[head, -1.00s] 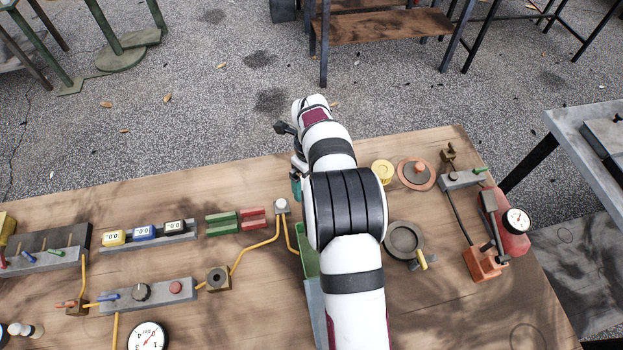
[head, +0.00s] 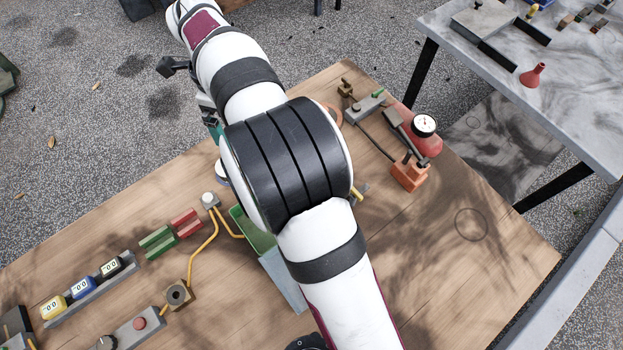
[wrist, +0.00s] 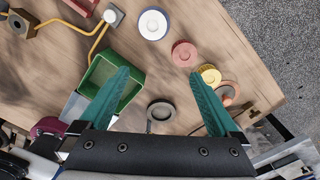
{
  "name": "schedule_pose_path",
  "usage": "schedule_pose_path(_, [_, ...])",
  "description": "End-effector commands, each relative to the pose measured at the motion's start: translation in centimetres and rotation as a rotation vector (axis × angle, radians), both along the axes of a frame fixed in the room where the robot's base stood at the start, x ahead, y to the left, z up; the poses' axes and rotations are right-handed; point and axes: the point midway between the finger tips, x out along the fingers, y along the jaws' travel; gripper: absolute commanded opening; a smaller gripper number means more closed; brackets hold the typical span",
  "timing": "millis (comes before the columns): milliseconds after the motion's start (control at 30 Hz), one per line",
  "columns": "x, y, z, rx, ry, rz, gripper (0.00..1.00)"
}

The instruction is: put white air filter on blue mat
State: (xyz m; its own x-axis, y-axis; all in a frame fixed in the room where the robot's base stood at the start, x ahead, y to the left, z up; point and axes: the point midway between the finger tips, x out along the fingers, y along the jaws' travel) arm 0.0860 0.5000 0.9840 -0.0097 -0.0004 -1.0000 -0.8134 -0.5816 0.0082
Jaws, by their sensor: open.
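The white air filter (wrist: 152,21) is a round white disc at the top of the wrist view. A blue rim, the blue mat (wrist: 153,39), shows around it, and the filter appears to lie on the mat. In the head view only a sliver of this white and blue shows beside my arm. My gripper (wrist: 160,74) has two teal fingers, wide apart with nothing between them. It is above the table, below the filter in the wrist view and apart from it. In the head view a teal finger shows partly behind my arm.
A red disc (wrist: 184,54), a yellow disc (wrist: 210,74), an orange disc (wrist: 229,93) and a grey ring (wrist: 160,112) lie nearby. A green bin (wrist: 134,88) stands at left. A yellow hose runs past a small white-topped fitting (wrist: 113,17). A gauge (head: 424,125) stands at the table's right.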

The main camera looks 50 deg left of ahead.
Motion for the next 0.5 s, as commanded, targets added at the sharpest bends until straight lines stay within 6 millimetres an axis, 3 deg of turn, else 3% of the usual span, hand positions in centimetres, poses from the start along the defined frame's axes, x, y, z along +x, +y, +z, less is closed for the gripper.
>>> schedule_pose_path(33, [4.2, -2.7, 2.2, 0.008, 0.007, 0.005, 0.97])
schedule_pose_path(67, [6.9, -5.1, 3.6, 0.012, 0.013, 0.024, 0.97])
schedule_pose_path(100, [10.3, -9.2, 5.4, 0.018, 0.022, 0.055, 0.97])
schedule_pose_path(167, [14.2, -16.7, 7.9, 0.035, 0.035, 0.111, 0.97])
schedule_pose_path(200, [15.6, -22.1, 9.1, 0.050, 0.040, 0.151, 0.97])
schedule_pose_path(267, [15.7, -30.2, 10.2, 0.077, 0.039, 0.214, 0.97])
schedule_pose_path(300, [14.5, -35.1, 10.4, 0.098, 0.034, 0.257, 0.97])
schedule_pose_path(333, [13.2, -38.0, 10.2, 0.111, 0.028, 0.288, 0.97])
schedule_pose_path(400, [9.8, -42.7, 9.2, 0.136, 0.010, 0.354, 0.97])
schedule_pose_path(500, [6.0, -45.7, 7.5, 0.156, -0.015, 0.420, 0.97])
